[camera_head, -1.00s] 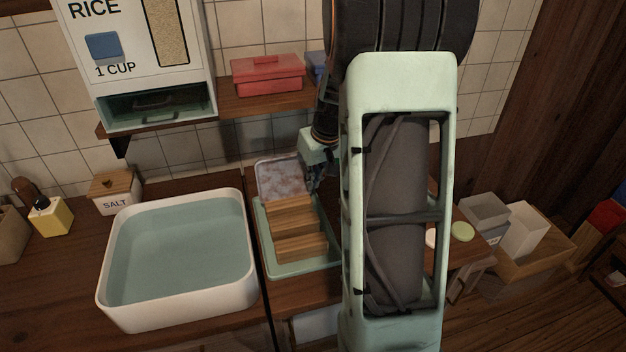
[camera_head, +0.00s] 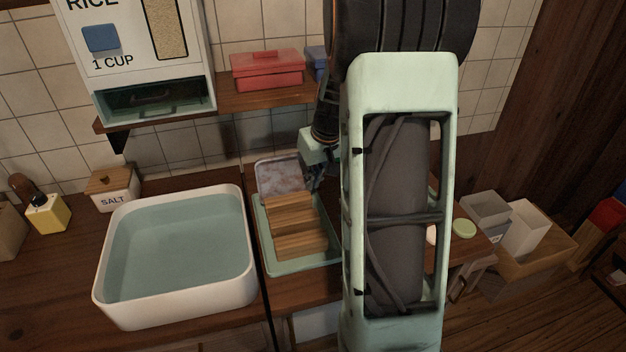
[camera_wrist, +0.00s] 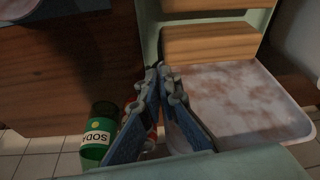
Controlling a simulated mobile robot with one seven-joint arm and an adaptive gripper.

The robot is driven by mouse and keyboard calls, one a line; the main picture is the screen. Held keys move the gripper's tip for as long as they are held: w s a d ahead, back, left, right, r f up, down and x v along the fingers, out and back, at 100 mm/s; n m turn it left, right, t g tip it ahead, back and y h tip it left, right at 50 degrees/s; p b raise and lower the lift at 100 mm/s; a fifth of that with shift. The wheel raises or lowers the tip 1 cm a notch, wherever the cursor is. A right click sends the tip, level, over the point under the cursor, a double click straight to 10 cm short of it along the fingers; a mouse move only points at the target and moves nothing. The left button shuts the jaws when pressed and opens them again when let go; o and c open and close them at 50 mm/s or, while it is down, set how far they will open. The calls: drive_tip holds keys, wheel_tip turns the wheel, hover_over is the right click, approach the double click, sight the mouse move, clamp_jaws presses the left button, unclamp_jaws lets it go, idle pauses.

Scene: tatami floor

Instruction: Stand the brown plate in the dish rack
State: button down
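A square, round-cornered plate (camera_head: 279,176), pale with brown mottling, is at the far end of the dish rack, a pale green tray (camera_head: 268,245) with wooden slats. It is the only brownish plate I can make out. In the wrist view this plate (camera_wrist: 245,100) lies right of my fingers, beside the slats (camera_wrist: 210,43). My gripper (camera_wrist: 160,70) has its fingertips close together at the plate's left edge, and one finger overlaps the plate. I cannot tell whether the edge is pinched. In the head view my gripper (camera_head: 312,178) is partly hidden by my arm.
A white basin of water (camera_head: 180,255) stands left of the rack. A shelf above holds a red box (camera_head: 267,70) and a rice dispenser (camera_head: 140,50). A pale green disc (camera_head: 464,228) lies to the right.

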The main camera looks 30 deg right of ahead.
drive_tip(key=shift+f+b, duration=0.25)
drive_tip(key=shift+b, duration=0.05)
drive_tip(key=c, duration=2.1)
unclamp_jaws()
drive_tip(key=shift+s, duration=0.1)
drive_tip(key=v, duration=1.2)
drive_tip(key=shift+a+r, duration=0.1)
drive_tip(key=shift+w, duration=0.2)
